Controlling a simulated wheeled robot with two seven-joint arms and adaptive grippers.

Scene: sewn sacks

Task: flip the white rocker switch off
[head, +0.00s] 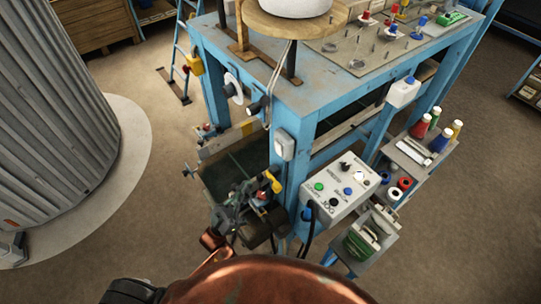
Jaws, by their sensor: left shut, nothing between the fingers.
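A small white-grey switch box (285,145) is fixed to the blue corner leg of the bench and looks like the rocker switch. Its rocker is too small to tell which side is pressed in. My left gripper (250,192) is dark, shut and empty. In the picture it is below and left of the switch box, apart from it, in front of a dark green panel. My right gripper is not in view.
A control box (340,188) with coloured buttons juts out right of the leg, with black cables below. Shelves with thread spools (420,150) hang farther right. The blue bench (305,95) carries a round wooden board. A ribbed grey cylinder (55,125) stands left; floor between is clear.

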